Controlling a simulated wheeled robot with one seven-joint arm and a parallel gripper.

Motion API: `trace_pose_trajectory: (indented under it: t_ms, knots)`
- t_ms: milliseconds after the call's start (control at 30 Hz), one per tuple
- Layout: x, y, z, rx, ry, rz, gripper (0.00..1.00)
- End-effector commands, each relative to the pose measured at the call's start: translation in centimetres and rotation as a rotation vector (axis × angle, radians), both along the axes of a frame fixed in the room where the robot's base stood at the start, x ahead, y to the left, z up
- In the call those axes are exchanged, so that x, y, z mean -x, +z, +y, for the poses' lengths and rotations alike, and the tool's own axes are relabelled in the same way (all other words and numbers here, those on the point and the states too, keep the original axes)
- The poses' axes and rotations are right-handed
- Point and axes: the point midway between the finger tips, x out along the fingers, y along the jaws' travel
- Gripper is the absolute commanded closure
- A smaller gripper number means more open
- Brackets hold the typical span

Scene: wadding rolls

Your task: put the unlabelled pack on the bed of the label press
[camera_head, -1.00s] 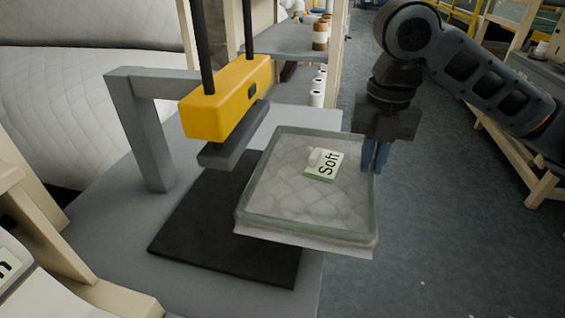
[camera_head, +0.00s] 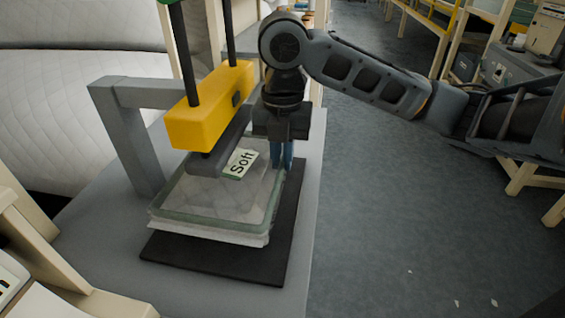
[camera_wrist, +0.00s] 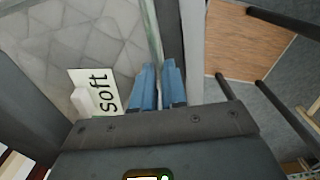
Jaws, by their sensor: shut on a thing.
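The pack (camera_head: 205,205) is a clear flat case of white quilted wadding with a pale green rim. A white card reading "Soft" (camera_head: 241,163) shows on its top, and it also shows in the wrist view (camera_wrist: 98,92). My gripper (camera_head: 282,163) is shut on the pack's right edge; its blue fingers (camera_wrist: 160,85) show there in the wrist view. The pack is over the black bed (camera_head: 230,262) of the label press, partly under the press head (camera_head: 218,145). I cannot tell whether it touches the bed.
The yellow press body (camera_head: 210,105) hangs on dark rods beside a grey frame (camera_head: 135,135). The press stands on a grey table (camera_head: 95,235). A cream wooden frame (camera_head: 40,240) is at the lower left. Open floor (camera_head: 400,220) lies to the right.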

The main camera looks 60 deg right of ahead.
Motion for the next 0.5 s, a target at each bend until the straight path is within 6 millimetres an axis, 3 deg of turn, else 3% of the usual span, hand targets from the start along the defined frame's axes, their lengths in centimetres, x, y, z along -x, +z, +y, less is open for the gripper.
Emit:
trace_pose_trajectory:
  t_ms: [200,500]
  knots:
    - [0.1,-2.3,0.0,0.0,-0.001,0.0,1.0]
    - [0.0,-2.6,0.0,0.0,0.0,0.0,1.0]
